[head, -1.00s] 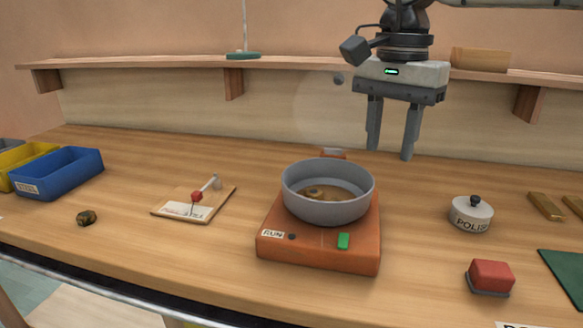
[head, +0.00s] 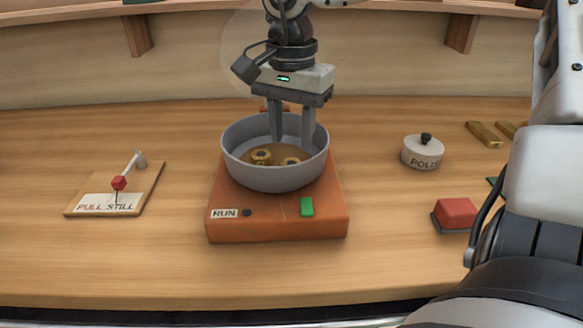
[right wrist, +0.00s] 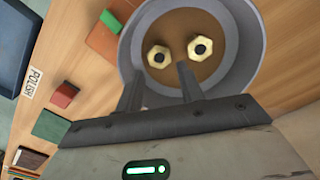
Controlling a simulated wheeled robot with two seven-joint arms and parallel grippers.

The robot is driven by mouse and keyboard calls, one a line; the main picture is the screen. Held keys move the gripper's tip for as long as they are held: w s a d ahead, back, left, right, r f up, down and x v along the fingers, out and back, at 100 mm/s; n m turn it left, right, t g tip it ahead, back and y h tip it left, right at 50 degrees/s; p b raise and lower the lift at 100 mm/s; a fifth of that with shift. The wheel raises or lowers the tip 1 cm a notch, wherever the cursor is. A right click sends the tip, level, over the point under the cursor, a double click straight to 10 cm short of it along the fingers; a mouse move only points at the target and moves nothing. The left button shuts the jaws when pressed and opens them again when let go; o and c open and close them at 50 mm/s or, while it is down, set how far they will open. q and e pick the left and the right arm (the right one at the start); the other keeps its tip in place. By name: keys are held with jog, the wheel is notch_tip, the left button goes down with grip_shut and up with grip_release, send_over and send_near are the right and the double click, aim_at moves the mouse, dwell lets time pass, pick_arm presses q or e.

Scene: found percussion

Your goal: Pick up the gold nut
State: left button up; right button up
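A grey round bowl (head: 275,178) sits on an orange base with a green button (head: 306,206). Two gold nuts with dark holes lie on the bowl's brown floor, one at left (head: 261,157) and one at right (head: 291,162); both also show in the right wrist view, at left (right wrist: 158,56) and right (right wrist: 200,48). My right gripper (head: 292,144) points down with its two fingers apart, reaching inside the bowl's rim near the nuts. In the right wrist view the fingers (right wrist: 160,76) have nothing between them. I cannot tell whether they touch a nut. My left gripper is not in view.
A board with a red-headed lever (head: 119,184) lies left. A lidded white pot (head: 422,151) marked POLISH and a red block (head: 456,214) stand right. Gold bars (head: 484,134) lie farther right. A shelf (head: 388,12) runs along the back. Bare table surrounds the base.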

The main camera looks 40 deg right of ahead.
aim_at(292, 163)
notch_tip(292, 163, down, 5)
jog(key=shift+a+f, duration=0.1)
jog(key=shift+s, duration=0.1)
jog(key=c, duration=0.7)
jog(key=shift+r, duration=0.2)
